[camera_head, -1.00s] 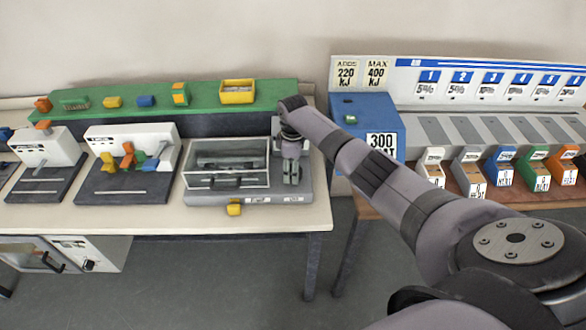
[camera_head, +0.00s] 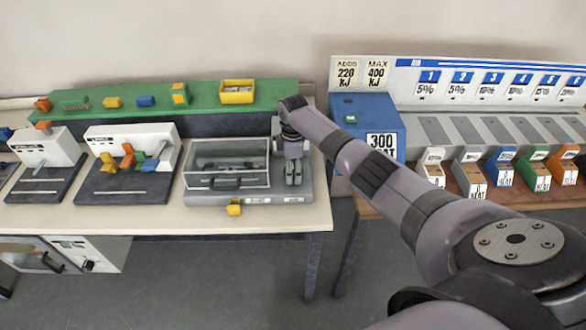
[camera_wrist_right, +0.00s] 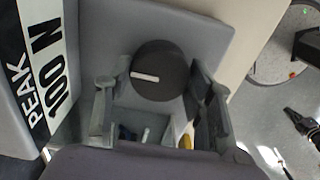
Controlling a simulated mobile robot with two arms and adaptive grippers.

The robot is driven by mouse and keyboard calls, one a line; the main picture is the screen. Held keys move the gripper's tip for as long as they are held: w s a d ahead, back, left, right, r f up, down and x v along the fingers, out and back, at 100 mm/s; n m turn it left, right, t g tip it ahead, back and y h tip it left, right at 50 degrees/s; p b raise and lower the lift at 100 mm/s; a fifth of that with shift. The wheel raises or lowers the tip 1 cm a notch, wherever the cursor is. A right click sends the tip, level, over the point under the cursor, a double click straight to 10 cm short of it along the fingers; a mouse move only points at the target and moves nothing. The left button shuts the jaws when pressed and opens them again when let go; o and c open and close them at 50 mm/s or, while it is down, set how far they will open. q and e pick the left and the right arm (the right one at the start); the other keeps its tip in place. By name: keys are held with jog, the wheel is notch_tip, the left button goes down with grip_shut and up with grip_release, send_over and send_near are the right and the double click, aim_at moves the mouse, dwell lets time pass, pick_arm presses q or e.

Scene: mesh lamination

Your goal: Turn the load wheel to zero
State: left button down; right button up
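The load wheel (camera_wrist_right: 160,72) is a dark round knob with a white pointer line, on a grey panel in the right wrist view. The line lies nearly level across the picture, left of the knob's middle. My right gripper (camera_wrist_right: 158,112) is open, its two grey fingers apart on either side of the knob's lower part. I cannot tell whether they touch it. In the head view my right gripper (camera_head: 293,178) points down at the right end of the grey tester (camera_head: 205,199) and hides the wheel. My left gripper is not seen.
The tester has a clear cover with a dark handle (camera_head: 226,184). A "PEAK 100 N" label (camera_wrist_right: 45,85) is beside the wheel. A blue box (camera_head: 368,112) stands to the right, across a gap between the tables. A green shelf (camera_head: 210,97) runs behind.

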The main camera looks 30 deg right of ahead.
jog(key=o, duration=0.4)
jog(key=shift+o, duration=0.2)
notch_tip(320, 180, up, 12)
dwell(0.5)
